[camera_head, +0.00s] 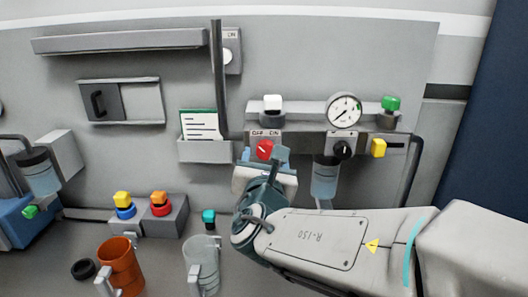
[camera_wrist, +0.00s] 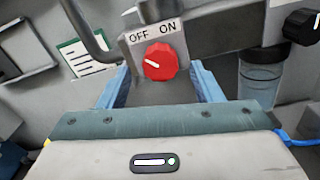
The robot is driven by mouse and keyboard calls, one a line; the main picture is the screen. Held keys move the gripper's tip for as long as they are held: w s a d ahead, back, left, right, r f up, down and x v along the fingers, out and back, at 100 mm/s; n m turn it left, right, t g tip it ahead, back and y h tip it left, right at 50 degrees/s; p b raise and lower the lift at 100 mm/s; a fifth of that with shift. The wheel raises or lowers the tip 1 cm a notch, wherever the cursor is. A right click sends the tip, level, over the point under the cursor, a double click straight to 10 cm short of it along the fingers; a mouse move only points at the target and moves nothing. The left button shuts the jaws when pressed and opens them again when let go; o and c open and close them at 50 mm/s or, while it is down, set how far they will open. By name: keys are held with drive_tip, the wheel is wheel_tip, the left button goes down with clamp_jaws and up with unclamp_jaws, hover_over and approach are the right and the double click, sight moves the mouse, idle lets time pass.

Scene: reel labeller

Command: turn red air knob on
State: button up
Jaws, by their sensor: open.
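The red air knob (camera_head: 264,149) sits on a grey block on the wall panel, under a plate marked OFF and ON. It shows larger in the wrist view (camera_wrist: 160,62), with its white pointer line slanting to the upper left, toward the OFF side. My gripper (camera_wrist: 160,82) is open, with one blue finger on each side of the knob's block in the picture. In the head view my gripper (camera_head: 265,157) is in front of the panel at the knob. I cannot tell whether the fingers touch the knob.
A pressure gauge (camera_head: 343,110), a black knob (camera_head: 343,149) and a yellow knob (camera_head: 378,148) are to the right. A clear bowl (camera_head: 325,178) hangs below. A dark vertical bar (camera_head: 217,80) and a card holder (camera_head: 205,151) are to the left.

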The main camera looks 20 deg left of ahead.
sight(265, 150)
drive_tip(key=shift+x, duration=1.35)
drive_tip(key=shift+c, duration=0.3)
drive_tip(key=c, duration=0.9)
